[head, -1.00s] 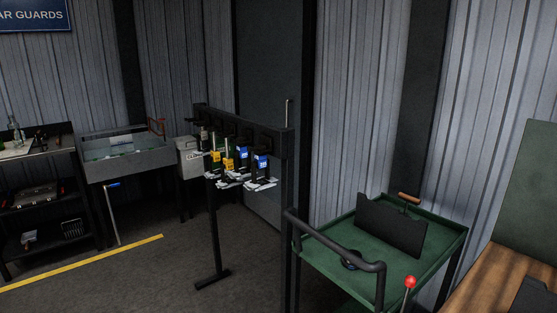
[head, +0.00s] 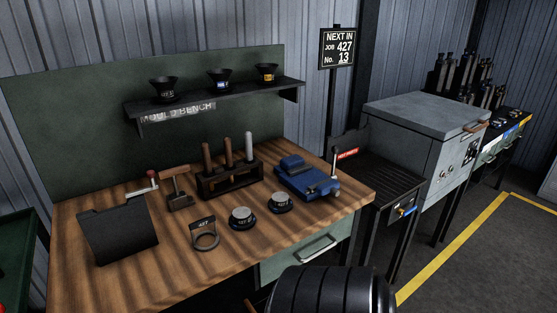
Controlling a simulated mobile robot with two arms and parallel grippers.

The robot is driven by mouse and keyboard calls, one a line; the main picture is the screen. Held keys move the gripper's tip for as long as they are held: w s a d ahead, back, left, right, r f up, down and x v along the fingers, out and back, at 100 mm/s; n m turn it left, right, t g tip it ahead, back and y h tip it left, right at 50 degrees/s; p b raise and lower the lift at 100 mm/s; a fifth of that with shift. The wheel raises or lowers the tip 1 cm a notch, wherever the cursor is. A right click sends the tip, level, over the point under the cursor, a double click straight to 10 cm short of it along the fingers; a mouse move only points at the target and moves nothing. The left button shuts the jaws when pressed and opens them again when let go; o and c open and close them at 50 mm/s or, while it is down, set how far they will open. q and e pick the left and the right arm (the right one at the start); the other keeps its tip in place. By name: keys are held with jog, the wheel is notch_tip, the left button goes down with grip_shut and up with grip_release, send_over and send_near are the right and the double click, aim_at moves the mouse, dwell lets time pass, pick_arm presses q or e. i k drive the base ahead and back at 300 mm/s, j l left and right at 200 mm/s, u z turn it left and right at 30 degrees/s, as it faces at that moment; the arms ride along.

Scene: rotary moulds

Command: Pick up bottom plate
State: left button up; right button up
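Two small round dark pieces with pale tops lie on the wooden mould bench (head: 90,285): a left round piece (head: 242,218) and a right round piece (head: 281,203). A dark ring (head: 205,238) with a tab marked 427 lies to their left. I cannot tell for certain which of these is the bottom plate. Neither of my grippers shows in the head view.
A blue vise-like block (head: 306,180), a tool rack (head: 230,180) and a dark upright plate (head: 118,232) stand on the bench. Several dark funnels, one a left funnel (head: 164,89), sit on the shelf above. A grey cabinet (head: 425,130) stands right.

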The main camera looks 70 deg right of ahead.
aim_at(242, 218)
jog(key=z, duration=1.95)
